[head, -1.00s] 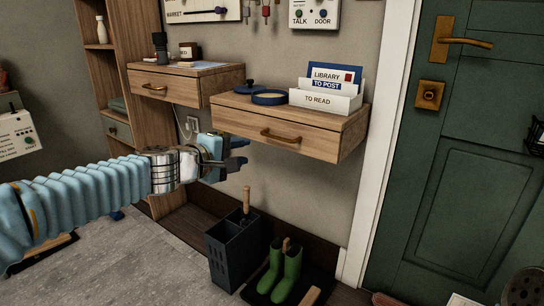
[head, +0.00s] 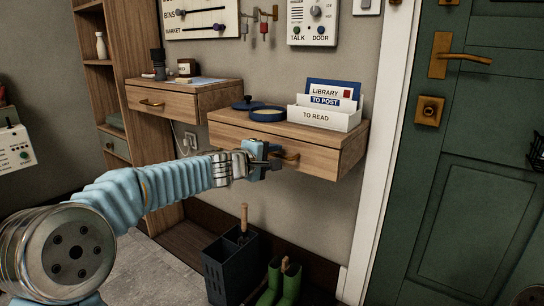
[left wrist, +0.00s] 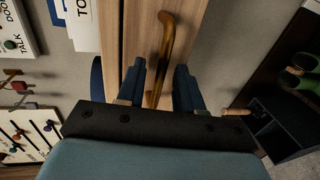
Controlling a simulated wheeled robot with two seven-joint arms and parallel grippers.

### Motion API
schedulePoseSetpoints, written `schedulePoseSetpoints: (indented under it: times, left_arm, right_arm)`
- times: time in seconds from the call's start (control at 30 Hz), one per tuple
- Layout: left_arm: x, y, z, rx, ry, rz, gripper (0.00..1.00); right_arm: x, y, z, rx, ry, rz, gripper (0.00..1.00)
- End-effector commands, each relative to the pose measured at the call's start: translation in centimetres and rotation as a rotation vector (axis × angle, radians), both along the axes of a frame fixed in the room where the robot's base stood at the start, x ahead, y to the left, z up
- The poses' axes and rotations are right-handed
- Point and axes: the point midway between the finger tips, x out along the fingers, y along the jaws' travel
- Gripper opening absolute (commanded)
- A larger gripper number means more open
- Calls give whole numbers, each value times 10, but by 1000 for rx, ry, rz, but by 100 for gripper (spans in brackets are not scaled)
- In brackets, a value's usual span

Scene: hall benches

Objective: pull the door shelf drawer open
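The door shelf drawer (head: 322,161) is the wooden one beside the green door, and it looks shut. Its curved brass handle (head: 290,155) is partly hidden by my left gripper (head: 274,160) in the head view. In the left wrist view the handle (left wrist: 165,45) runs up between the two dark blue fingers of that gripper (left wrist: 158,87). The fingers are apart, one on each side of the handle, with a gap visible on both sides. My right gripper is not in view.
On the shelf top stand a letter holder (head: 322,118) and a round blue-rimmed dish (head: 268,115). A second drawer (head: 165,101) hangs to the left. Below are a dark umbrella stand (head: 231,266) and green boots (head: 280,284). The green door (head: 470,190) is at right.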

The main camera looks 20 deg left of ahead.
Motion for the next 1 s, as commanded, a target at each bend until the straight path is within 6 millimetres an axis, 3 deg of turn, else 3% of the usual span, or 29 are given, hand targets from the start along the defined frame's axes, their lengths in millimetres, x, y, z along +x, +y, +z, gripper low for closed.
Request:
schedulePoseSetpoints:
  times: [0.13,0.37,1.0]
  left_arm:
    - [0,0,0,0,0,0,34]
    - [0,0,0,0,1,0,0]
    - [0,0,-1,0,1,0,0]
  right_arm:
    - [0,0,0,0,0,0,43]
    - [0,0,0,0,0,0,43]
    - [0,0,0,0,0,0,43]
